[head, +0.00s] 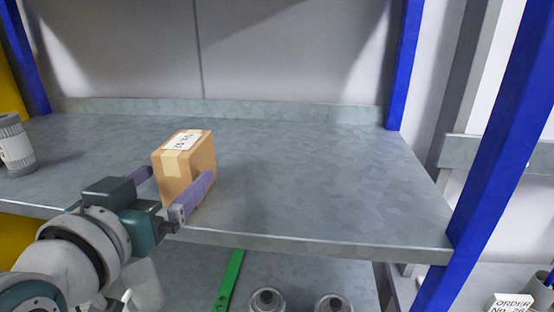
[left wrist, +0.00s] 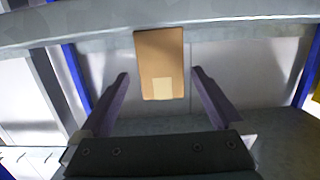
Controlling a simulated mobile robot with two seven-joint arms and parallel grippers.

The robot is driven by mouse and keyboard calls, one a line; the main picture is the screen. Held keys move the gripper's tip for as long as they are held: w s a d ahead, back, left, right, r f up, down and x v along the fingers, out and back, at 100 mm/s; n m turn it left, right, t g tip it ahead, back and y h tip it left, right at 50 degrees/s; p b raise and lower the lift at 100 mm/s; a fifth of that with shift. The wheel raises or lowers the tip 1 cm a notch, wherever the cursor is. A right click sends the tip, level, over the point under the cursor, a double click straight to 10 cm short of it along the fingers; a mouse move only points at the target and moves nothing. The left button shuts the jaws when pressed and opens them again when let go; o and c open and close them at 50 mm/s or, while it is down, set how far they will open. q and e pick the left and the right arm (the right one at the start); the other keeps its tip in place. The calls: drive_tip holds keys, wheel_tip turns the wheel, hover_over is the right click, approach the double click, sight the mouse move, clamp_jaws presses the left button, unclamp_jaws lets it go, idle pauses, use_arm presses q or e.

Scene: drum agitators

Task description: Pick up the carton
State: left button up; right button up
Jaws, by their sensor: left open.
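The carton (head: 186,165) is a small brown box with tape and a white label on top. It stands upright on the grey metal shelf (head: 300,180), near the front edge and left of the middle. My left gripper (head: 168,186) is open at the carton, with one purple finger at its left and one across its front right side. In the left wrist view the carton (left wrist: 161,62) shows between the two spread fingers (left wrist: 160,82), with a gap on each side. My right gripper is in neither view.
A grey cylindrical container (head: 15,146) with a white label stands at the far left of the shelf. Blue posts (head: 403,65) frame the shelf. The shelf right of the carton is clear. Below are a green strip (head: 229,280) and two round-topped objects (head: 267,300).

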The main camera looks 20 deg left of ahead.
use_arm(q)
drive_tip(key=b+x, duration=0.3)
drive_tip(key=x, duration=0.3)
drive_tip(key=shift+a+b, duration=0.1)
drive_tip(key=shift+b, duration=0.25)
drive_tip(key=shift+c, duration=0.4)
drive_tip(key=c, duration=1.5)
